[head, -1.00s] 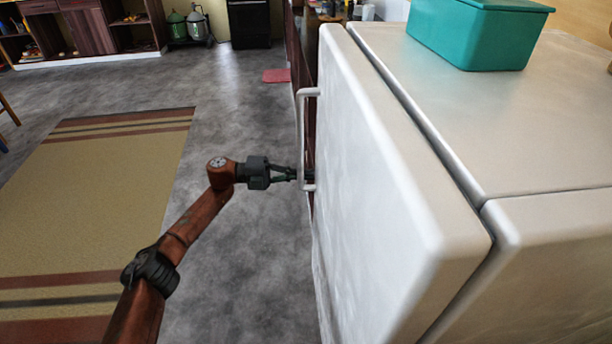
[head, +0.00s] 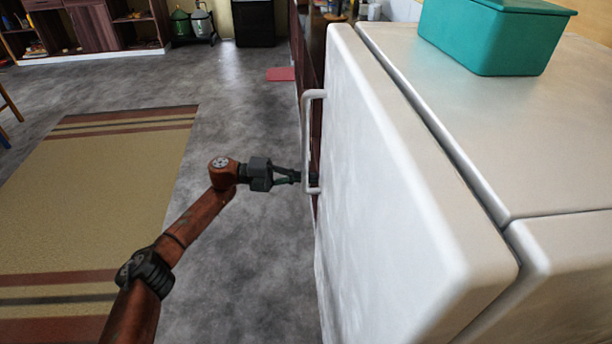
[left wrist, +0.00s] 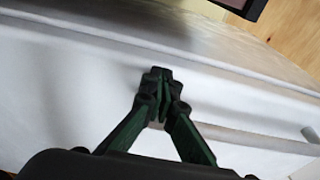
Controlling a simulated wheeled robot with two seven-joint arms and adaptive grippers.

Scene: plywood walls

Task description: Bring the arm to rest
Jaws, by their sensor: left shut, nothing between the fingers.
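My left arm reaches in from the lower left in the head view. Its gripper (head: 297,177) is beside the lower end of the white door's (head: 385,190) bar handle (head: 306,140). Part of the handle overlaps the fingertips there, and I cannot tell whether they touch it. In the left wrist view the gripper's (left wrist: 160,85) dark green fingers are closed together with nothing between them, in front of a white surface. The handle (left wrist: 260,140) runs to the right of the fingers in that view. My right gripper is not in view.
The door belongs to a white fridge-like cabinet (head: 480,130) that fills the right side, with a dark gap between them. A teal box (head: 490,40) stands on top. Grey floor (head: 240,250) lies open around my arm, with a striped rug (head: 90,200) at left.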

